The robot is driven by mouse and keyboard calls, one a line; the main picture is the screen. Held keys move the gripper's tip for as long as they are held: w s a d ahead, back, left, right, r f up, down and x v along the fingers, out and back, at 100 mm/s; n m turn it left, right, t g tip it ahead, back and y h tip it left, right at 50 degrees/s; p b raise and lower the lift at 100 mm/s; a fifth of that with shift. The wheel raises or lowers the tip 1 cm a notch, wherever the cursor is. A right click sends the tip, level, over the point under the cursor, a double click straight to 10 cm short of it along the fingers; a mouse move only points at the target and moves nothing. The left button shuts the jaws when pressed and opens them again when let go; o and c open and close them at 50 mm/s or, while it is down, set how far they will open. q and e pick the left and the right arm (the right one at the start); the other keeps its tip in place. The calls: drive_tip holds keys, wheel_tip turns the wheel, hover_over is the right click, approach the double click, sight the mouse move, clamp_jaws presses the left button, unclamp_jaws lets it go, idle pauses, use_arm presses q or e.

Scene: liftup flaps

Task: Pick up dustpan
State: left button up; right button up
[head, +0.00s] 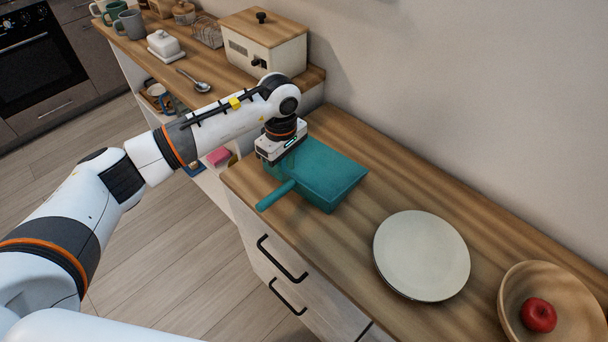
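The teal dustpan (327,175) lies on the wooden counter, with its handle (276,195) pointing to the front left, over the counter's front edge. My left gripper (281,158) is above the dustpan's handle end and covers part of it. Its fingers are hidden behind the gripper body, so I cannot tell whether they are open, shut or touching the dustpan. My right gripper is not in the head view.
A white plate (422,254) and a wooden bowl (571,318) with a red apple (538,314) are on the counter to the right. A cream bread box (262,42) stands on the counter behind my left arm. A wall runs along the back.

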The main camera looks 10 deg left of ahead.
sight(284, 172)
use_arm(q)
wheel_tip(284, 172, down, 3)
drive_tip(key=shift+w+f, duration=0.1)
clamp_jaws()
idle(0.3)
